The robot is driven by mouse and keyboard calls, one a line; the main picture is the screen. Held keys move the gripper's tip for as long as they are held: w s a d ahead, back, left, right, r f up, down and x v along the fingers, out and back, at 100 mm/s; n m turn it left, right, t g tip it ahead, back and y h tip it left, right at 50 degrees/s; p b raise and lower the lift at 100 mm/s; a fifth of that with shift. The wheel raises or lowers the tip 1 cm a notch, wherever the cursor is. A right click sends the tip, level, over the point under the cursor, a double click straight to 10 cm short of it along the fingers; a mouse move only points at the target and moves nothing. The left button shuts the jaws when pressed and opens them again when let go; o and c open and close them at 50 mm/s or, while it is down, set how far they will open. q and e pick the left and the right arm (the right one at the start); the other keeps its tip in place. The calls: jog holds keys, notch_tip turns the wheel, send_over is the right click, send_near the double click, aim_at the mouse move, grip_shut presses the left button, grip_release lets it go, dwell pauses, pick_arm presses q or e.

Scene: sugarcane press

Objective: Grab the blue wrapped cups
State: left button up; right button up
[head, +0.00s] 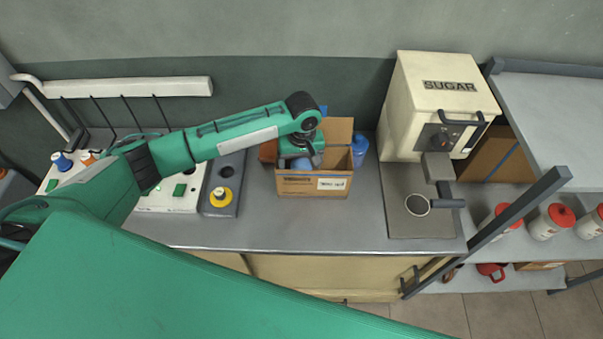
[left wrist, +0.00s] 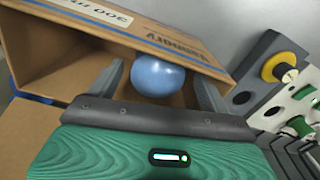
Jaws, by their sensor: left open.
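An open cardboard box (head: 298,188) stands on the grey counter, and it also shows in the left wrist view (left wrist: 60,48). A rounded blue thing (left wrist: 158,76), perhaps the end of the wrapped cups, is in the box. It shows as a small blue patch in the head view (head: 303,164). My left gripper (head: 302,160) reaches down into the box. In the left wrist view its open fingers (left wrist: 160,85) stand on either side of the blue thing, with a visible gap at the right finger. The rest of the blue thing is hidden. My right gripper is not in view.
Another blue item (head: 360,149) stands by the box's right side. A cream sugar press (head: 437,85) is further right, with a dark round opening (head: 417,205) below it. A control panel (head: 170,196) lies left. The counter (head: 300,228) is clear in front.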

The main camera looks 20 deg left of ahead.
pick_arm(q)
jog(key=shift+d+f+p, duration=0.1)
jog(key=shift+f+p, duration=0.2)
jog(key=shift+f, duration=1.4)
jog(key=shift+c, duration=0.2)
jog(key=c, duration=1.1)
jog(key=shift+r, duration=0.15)
